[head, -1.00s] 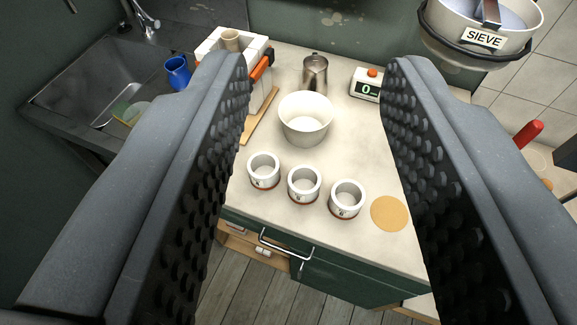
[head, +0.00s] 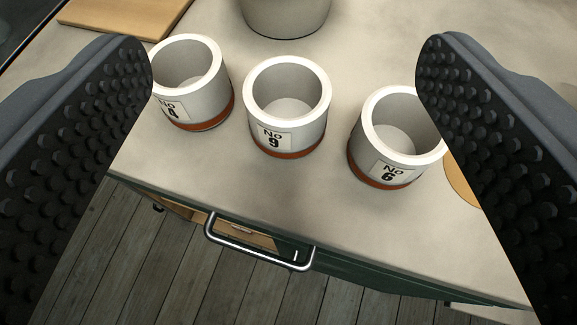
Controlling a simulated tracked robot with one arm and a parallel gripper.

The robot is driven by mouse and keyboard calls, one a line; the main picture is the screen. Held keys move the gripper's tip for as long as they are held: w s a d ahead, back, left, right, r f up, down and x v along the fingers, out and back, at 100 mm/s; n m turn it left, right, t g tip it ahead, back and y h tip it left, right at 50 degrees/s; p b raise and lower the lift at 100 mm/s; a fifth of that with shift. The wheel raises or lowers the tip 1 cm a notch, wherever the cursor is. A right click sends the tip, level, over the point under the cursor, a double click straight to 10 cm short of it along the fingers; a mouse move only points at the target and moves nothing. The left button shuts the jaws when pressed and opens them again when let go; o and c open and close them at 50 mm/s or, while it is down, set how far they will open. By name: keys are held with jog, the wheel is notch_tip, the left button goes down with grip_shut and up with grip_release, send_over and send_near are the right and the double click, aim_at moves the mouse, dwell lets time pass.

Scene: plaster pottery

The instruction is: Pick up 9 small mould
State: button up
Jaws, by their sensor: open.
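The small mould marked "No 9" (head: 286,106) stands upright on the counter as the middle one of three. It is a white open cup with a reddish-brown band at its base. The mould to its left (head: 205,97) has a label that reads like "4", partly hidden by my left finger. The mould to its right is marked "No 6" (head: 392,135) and partly hidden by my right finger. My gripper (head: 284,80) is open and empty, its studded fingers wide apart on either side of the row and touching nothing that I can see.
The counter (head: 262,180) is clear in front of the moulds. A larger bowl (head: 285,15) stands close behind No 9. A wooden board (head: 120,15) lies at back left. A tan disc (head: 462,180) lies right of No 6. A drawer handle (head: 258,245) juts from the counter's front.

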send_near(285, 140)
jog(key=shift+g, duration=0.3)
jog(key=x, duration=0.8)
jog(key=shift+w+r, duration=0.1)
jog(key=shift+r, duration=0.1)
jog(key=shift+r+b+x, duration=0.2)
jog(key=shift+b+x, duration=0.2)
jog(key=shift+x, duration=2.45)
jog(key=shift+w+d, duration=0.1)
jog(key=shift+d, duration=0.05)
jog(key=c, duration=0.9)
